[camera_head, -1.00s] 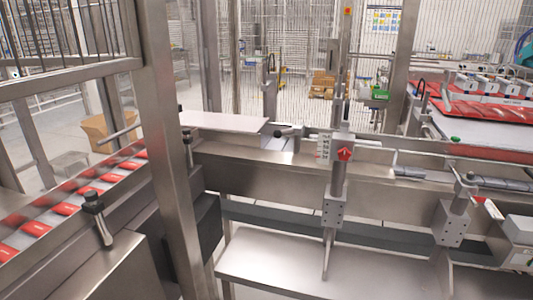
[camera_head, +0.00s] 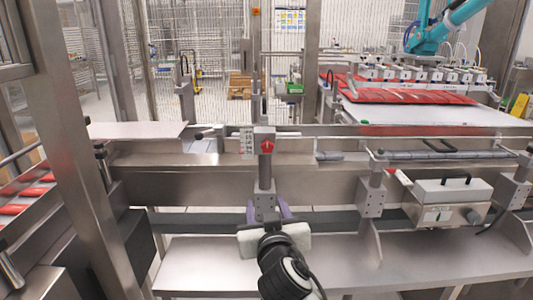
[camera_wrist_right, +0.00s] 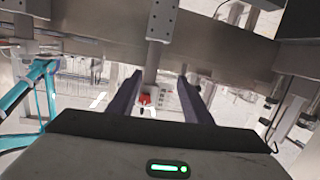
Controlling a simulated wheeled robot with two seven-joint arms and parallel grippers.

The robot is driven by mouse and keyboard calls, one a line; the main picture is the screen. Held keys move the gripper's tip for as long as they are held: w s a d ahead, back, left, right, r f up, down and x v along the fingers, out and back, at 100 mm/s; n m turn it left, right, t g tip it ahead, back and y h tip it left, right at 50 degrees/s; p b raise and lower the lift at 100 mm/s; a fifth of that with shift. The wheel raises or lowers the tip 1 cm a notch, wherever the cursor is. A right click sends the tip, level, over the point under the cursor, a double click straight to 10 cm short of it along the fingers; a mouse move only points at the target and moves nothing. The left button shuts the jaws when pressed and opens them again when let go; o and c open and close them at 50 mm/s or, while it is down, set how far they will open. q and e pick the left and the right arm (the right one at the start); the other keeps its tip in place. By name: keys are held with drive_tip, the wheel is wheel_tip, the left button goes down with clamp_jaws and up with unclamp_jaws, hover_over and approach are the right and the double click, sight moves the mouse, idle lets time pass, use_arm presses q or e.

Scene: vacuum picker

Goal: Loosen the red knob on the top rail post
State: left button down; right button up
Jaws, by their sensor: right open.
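The red knob (camera_head: 267,146) sits on the front of the upright rail post (camera_head: 265,172) in the middle of the head view. It also shows in the right wrist view (camera_wrist_right: 144,99), small, between the two fingers and nearer the left one. My right gripper (camera_head: 266,208) comes up from the bottom of the head view, below the knob and in front of the post's lower block. Its purple fingers are open and empty in the wrist view (camera_wrist_right: 158,82). The knob looks apart from the fingers. My left gripper is in neither view.
A horizontal steel rail (camera_head: 330,192) runs behind the post, with a flat steel shelf (camera_head: 420,265) below. A second post block (camera_head: 371,197) and a grey box with a handle (camera_head: 448,200) stand to the right. A thick steel column (camera_head: 72,150) stands at left.

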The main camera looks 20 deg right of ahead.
drive_tip(key=m+t+h, duration=0.1)
drive_tip(key=m+h, duration=0.1)
approach(267, 147)
drive_tip(key=p+x, duration=0.1)
drive_tip(key=x, duration=0.6)
drive_tip(key=shift+w+d+f, duration=0.1)
drive_tip(key=shift+w+d, duration=0.1)
drive_tip(key=shift+w, duration=0.3)
drive_tip(key=c, duration=1.1)
drive_tip(key=shift+o, duration=0.2)
